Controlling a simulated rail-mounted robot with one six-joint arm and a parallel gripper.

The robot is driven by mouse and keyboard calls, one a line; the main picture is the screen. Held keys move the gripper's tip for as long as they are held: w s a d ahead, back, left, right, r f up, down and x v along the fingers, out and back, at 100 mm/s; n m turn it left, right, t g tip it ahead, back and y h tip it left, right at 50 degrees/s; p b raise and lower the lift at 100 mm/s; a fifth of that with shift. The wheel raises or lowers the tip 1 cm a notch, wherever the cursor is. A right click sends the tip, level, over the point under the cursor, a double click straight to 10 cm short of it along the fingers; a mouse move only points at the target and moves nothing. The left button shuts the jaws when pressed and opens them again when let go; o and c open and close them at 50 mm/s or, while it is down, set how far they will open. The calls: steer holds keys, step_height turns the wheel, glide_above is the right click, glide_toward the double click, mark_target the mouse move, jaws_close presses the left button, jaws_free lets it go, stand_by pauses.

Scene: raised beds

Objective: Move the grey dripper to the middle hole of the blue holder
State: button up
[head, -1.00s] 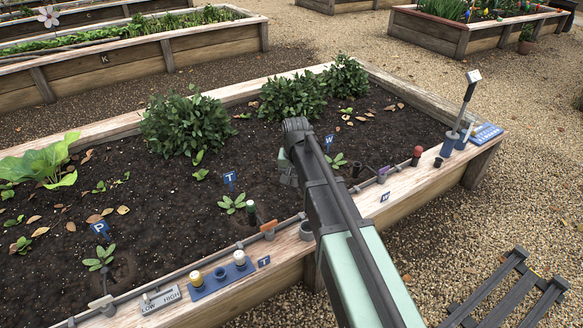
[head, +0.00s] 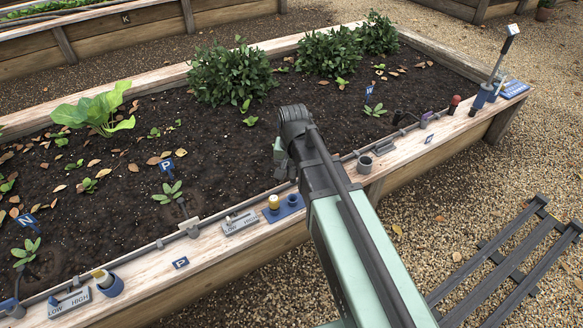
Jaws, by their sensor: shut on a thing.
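The blue holder (head: 284,212) lies on the wooden ledge of the near bed, just left of my arm. A dripper with a yellow top (head: 273,202) stands in its left hole. Its middle hole (head: 292,200) looks empty. My arm hides its right end. My gripper (head: 284,168) hangs from the wrist above the soil, beyond the holder and apart from it. It is shut on the grey dripper, which is too small and too covered to make out clearly.
A grey cup (head: 365,164) stands on the ledge right of my arm. A LOW/HIGH plate (head: 240,222) lies left of the holder, and a grey pipe (head: 160,243) runs along the ledge. A P marker (head: 167,164) and bushes (head: 232,76) stand in the soil.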

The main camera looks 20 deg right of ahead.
mark_target(293, 182)
steer(key=shift+f+b, duration=2.6)
steer(key=shift+f, duration=0.2)
steer(key=shift+f, duration=0.1)
steer(key=shift+f+b, duration=0.3)
steer(key=shift+b, duration=0.1)
steer(key=shift+f+b, duration=1.8)
steer(key=o, duration=1.5)
step_height(293, 182, up, 7)
steer(key=p, duration=0.7)
steer(key=shift+r, duration=0.15)
